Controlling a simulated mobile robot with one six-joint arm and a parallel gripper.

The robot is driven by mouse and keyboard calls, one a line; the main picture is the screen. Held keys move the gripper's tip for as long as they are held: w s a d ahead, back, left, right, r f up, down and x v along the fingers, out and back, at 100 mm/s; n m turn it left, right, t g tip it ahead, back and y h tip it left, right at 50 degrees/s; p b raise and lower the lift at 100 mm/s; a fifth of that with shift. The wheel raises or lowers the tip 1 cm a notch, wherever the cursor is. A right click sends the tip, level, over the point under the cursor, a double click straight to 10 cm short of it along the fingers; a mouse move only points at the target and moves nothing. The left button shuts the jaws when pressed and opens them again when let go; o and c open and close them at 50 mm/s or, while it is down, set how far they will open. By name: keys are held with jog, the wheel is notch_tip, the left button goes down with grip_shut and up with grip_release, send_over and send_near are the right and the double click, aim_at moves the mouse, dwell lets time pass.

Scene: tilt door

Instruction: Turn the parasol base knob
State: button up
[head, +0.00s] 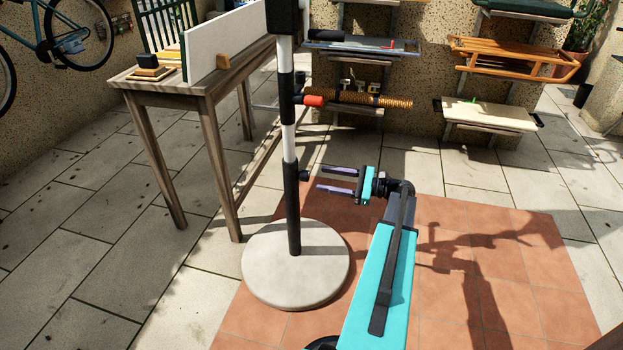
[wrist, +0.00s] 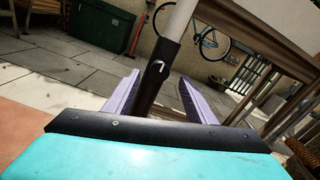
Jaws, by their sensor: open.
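The parasol base is a round pale stone disc (head: 280,278) with an upright black and white banded pole (head: 290,145). A small black knob (head: 305,176) sticks out of the pole's lower black sleeve, on the side facing my gripper. My gripper (head: 321,178) is open, with its two lavender fingers pointing left at the knob, just short of it. In the wrist view the pole (wrist: 178,30) stands between and beyond the fingers. The knob (wrist: 155,67) seems to show end-on against the dark sleeve, with a pale glint; its exact shape is hard to tell.
An orange-red grip (head: 314,101) juts from the pole higher up. A wooden table (head: 225,80) with a white board (head: 225,43) stands left behind the pole. Wall shelves (head: 490,115) hold sleds and other items. The paved floor (head: 90,250) at left is free.

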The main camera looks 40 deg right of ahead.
aim_at(309, 176)
jog(key=shift+b+x, duration=0.4)
jog(key=shift+x, duration=2.55)
jog(key=c, duration=1)
jog(key=shift+c, duration=0.2)
